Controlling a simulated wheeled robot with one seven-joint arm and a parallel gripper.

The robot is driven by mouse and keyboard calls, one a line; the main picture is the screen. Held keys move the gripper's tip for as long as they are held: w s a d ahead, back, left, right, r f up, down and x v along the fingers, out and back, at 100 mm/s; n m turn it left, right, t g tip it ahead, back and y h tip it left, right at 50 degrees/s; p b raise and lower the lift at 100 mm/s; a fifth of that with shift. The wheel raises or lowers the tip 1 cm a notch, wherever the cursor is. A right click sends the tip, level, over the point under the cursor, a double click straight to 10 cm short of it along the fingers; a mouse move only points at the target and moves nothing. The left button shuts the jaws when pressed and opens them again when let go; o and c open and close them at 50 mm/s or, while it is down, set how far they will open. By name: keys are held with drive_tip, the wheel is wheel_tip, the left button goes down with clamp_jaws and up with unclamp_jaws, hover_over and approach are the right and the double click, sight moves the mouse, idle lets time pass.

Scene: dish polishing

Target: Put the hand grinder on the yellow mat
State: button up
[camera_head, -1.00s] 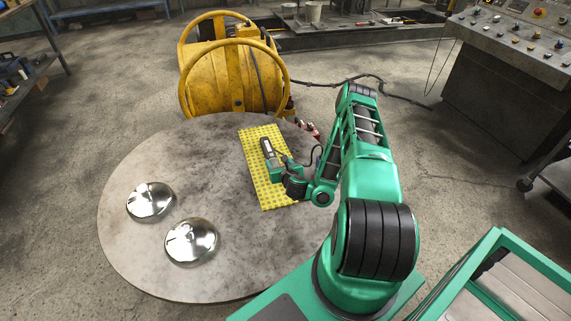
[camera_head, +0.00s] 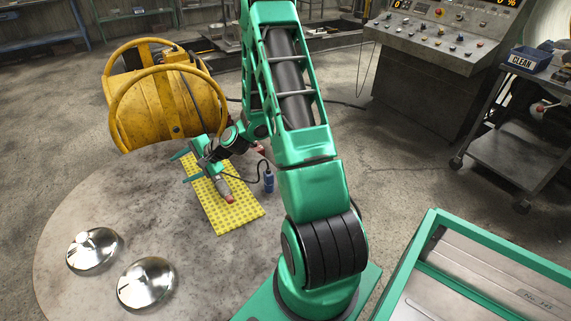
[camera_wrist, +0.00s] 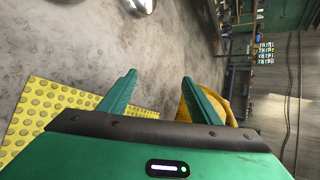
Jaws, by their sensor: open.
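The hand grinder (camera_head: 224,189) lies on the yellow mat (camera_head: 240,215) in the head view, grey with a red end. A black cord runs from its area to a blue plug (camera_head: 268,182) at the mat's right side. My gripper (camera_head: 179,169) is open and empty, up and left of the grinder, near the mat's far end. My wrist partly covers the view around the grinder. In the wrist view both fingers (camera_wrist: 160,88) are spread with nothing between them. The mat (camera_wrist: 38,112) shows there at lower left, and the grinder is out of sight.
Two shiny metal dishes (camera_head: 92,250) (camera_head: 146,284) rest at the left on the round table (camera_head: 60,205). A yellow drum (camera_head: 155,100) stands close behind the table, near my gripper. A control console (camera_head: 430,75) and a cart (camera_head: 510,140) stand at the right.

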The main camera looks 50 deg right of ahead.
drive_tip(key=s+d+r+n+g+h, duration=0.1)
drive_tip(key=s+r+n+g, duration=0.2)
drive_tip(key=s+r, duration=0.4)
drive_tip(key=s+d+r+n+g+h, duration=0.2)
drive_tip(key=s+r, duration=0.5)
drive_tip(key=s, duration=1.3)
drive_tip(key=s+d+r+n+g+h, duration=0.2)
drive_tip(key=s+r+n+g, duration=0.3)
drive_tip(key=s, duration=0.9)
wheel_tip(320, 180, up, 2)
drive_tip(key=shift+s+r, duration=0.1)
drive_tip(key=shift+s, duration=0.15)
